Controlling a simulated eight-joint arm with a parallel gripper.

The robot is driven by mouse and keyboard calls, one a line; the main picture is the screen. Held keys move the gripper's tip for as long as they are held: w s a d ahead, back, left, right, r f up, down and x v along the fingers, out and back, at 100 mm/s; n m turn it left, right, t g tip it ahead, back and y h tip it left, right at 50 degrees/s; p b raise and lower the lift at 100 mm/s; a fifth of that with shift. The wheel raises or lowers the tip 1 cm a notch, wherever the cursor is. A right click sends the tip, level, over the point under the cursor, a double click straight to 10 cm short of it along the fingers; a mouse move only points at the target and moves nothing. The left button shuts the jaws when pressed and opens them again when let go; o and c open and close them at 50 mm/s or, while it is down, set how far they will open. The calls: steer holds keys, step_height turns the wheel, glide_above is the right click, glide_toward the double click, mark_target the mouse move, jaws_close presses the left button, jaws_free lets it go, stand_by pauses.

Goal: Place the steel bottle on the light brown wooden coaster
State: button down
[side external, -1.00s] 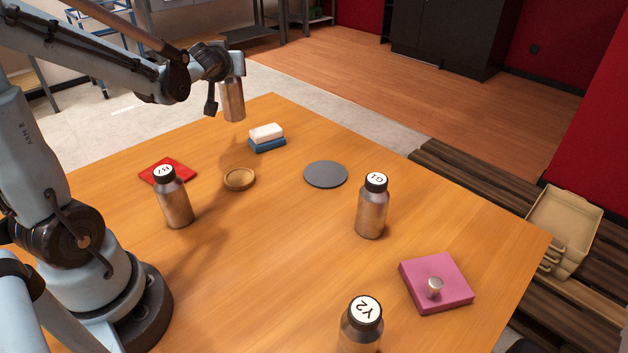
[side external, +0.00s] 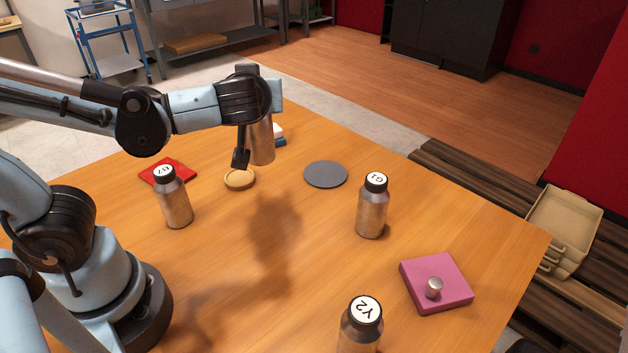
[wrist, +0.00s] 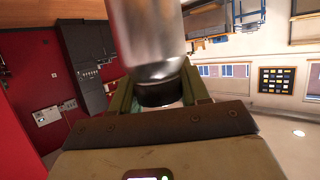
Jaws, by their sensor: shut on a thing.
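A steel bottle (side external: 261,142) hangs in my gripper (side external: 243,152), held above the table a little to the right of the light brown wooden coaster (side external: 240,179). In the wrist view the steel bottle (wrist: 150,45) stands between the fingers of my gripper (wrist: 160,95), which is shut on it near its dark cap. The coaster is round with a raised rim and lies on the table. My gripper partly hides the bottle's upper part in the side view. The bottle is apart from the table.
Bottle B7 (side external: 174,203) stands by a red mat (side external: 158,168). Bottle G1 (side external: 371,212) stands near a grey disc (side external: 326,174). Bottle Y2 (side external: 359,335) is at the front. A pink block (side external: 455,283) with a small metal piece is at right. A white-and-blue stack (side external: 279,141) is partly hidden.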

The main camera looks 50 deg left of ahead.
steer(key=shift+s, duration=0.15)
steer(key=a+f, duration=1)
steer(key=a, duration=0.1)
steer(key=shift+w+a+f, duration=0.15)
steer(key=shift+w+f, duration=0.25)
steer(key=shift+w, duration=0.05)
steer(key=c, duration=0.5)
jaws_free()
steer(key=shift+c, duration=0.2)
